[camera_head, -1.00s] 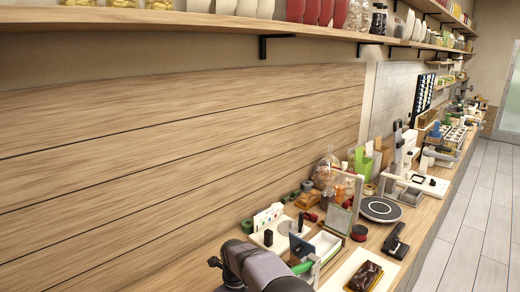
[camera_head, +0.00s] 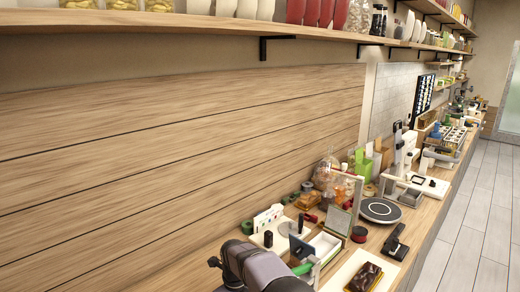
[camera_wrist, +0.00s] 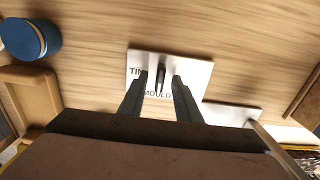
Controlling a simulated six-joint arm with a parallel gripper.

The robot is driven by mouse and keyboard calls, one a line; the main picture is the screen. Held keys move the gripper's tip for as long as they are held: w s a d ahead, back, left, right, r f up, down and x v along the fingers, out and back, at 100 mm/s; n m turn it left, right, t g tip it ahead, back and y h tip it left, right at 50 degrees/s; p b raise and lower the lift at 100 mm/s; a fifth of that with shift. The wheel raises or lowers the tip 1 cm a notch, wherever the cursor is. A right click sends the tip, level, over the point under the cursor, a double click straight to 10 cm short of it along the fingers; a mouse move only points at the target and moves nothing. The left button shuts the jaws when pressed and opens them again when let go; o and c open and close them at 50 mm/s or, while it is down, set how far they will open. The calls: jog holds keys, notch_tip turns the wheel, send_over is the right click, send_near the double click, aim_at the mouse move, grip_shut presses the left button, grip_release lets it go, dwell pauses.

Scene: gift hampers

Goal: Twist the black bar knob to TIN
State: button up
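In the wrist view the black bar knob (camera_wrist: 160,77) stands on a white plate (camera_wrist: 198,72). The word TIN is printed at the plate's left, and MOULD is printed below the knob, partly covered by my fingers. The bar runs roughly up and down in the picture, its lower end towards MOULD. My gripper (camera_wrist: 160,80) is open, with one dark finger on each side of the knob. A gap shows on both sides, and I see no contact. In the head view I cannot make out the knob for certain.
A blue round container (camera_wrist: 30,40) and a wooden tray (camera_wrist: 27,92) lie left of the plate in the wrist view. In the head view a black round plate (camera_head: 380,209) and a brown wrapped block (camera_head: 364,277) are on the crowded counter.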

jog(key=shift+r+p, duration=2.15)
jog(key=shift+r, duration=1.15)
